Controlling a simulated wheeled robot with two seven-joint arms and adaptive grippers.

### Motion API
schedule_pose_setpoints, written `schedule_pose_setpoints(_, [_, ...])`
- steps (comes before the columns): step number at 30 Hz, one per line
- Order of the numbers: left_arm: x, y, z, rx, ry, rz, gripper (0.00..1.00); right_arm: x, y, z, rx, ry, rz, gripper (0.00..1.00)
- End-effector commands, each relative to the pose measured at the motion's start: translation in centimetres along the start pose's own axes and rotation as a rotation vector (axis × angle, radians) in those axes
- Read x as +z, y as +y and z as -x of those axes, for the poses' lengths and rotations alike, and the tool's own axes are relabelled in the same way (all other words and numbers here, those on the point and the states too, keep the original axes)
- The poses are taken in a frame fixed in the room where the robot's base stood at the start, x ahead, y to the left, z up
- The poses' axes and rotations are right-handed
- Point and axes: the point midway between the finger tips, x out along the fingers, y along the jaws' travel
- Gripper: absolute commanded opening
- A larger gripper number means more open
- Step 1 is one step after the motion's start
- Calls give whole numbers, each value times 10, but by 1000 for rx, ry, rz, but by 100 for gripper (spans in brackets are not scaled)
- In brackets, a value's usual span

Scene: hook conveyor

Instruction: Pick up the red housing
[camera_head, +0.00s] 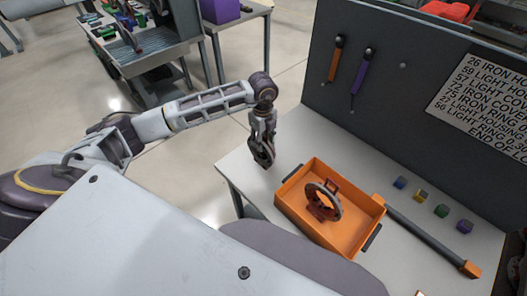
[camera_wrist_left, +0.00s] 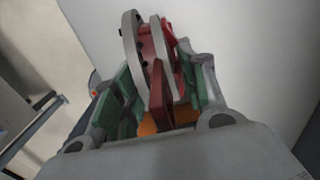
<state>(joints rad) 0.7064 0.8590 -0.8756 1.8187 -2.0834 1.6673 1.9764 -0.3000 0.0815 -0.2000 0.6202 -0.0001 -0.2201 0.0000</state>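The red housing (camera_head: 323,201) has a grey ring on it and stands in the orange tray (camera_head: 339,239) on the table. My left gripper (camera_head: 264,158) points down at the left of the tray, apart from the housing in the head view. In the left wrist view, its green-padded fingers (camera_wrist_left: 160,92) are spread, and the housing (camera_wrist_left: 162,38) shows in line with the gap between them. Bits of orange tray show between the fingers; most of the tray is hidden there. My right gripper is not in view.
A dark bar with orange ends (camera_head: 430,235) lies right of the tray. Several small coloured cubes (camera_head: 420,196) stand behind it. A dark panel (camera_head: 375,100) with hanging tools rises at the back. The table's left part (camera_head: 240,170) is bare.

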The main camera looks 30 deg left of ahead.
Motion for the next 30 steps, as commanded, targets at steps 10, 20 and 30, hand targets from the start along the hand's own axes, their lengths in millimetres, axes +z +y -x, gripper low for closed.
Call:
schedule_pose_setpoints(10, [0,0,0,0,0,0,0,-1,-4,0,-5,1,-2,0])
schedule_pose_setpoints(20, [0,-1,2,-5,0,0,0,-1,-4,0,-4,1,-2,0])
schedule_pose_setpoints(30, [1,-1,8,-5,-1,1,0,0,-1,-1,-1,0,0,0])
